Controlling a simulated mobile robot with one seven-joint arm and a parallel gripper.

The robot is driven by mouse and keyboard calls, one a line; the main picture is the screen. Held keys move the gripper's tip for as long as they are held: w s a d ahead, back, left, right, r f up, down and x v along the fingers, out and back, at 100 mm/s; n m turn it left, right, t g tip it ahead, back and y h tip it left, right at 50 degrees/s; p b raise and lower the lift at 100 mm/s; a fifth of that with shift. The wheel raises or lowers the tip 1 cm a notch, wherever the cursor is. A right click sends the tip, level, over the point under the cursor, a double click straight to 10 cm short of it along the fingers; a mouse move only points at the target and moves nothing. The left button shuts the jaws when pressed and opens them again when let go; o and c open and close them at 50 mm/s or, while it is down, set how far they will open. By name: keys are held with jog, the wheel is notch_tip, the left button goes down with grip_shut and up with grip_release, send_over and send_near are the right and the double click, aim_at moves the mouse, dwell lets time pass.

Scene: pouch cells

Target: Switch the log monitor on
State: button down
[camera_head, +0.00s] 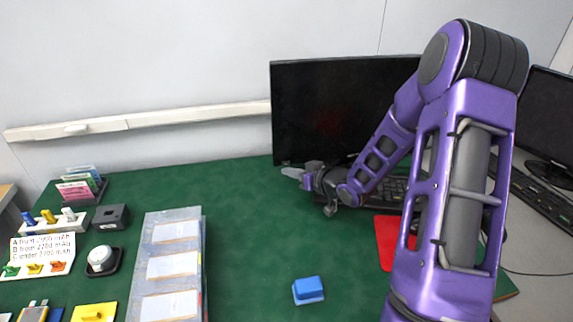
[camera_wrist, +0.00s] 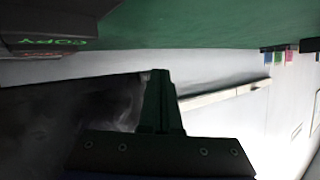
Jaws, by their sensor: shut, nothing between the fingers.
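A black monitor (camera_head: 325,105) stands at the back of the green table against the wall, its screen dark. A second dark monitor (camera_head: 548,115) stands at the far right. Neither shows a label, so I cannot tell which is the log monitor. My gripper (camera_head: 288,172) is shut and empty, pointing left near the lower left edge of the middle monitor; I cannot tell whether it touches it. In the wrist view my shut gripper (camera_wrist: 158,78) appears before a dark surface, with the table at the top. A dark object (camera_wrist: 45,25) there bears green text reading COPY.
A keyboard (camera_head: 393,188) and red mat (camera_head: 386,240) lie beneath and beside my arm. A blue block (camera_head: 308,290) sits at the front. A grey tray (camera_head: 205,260) with white cards, a label sign (camera_head: 42,248) and small holders fill the left.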

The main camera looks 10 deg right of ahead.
jog(key=shift+w, duration=0.1)
jog(key=shift+w, duration=0.35)
jog(key=shift+w, duration=0.35)
dwell(0.5)
jog(key=shift+s, duration=0.8)
jog(key=shift+s, duration=0.1)
jog(key=shift+s, duration=2.45)
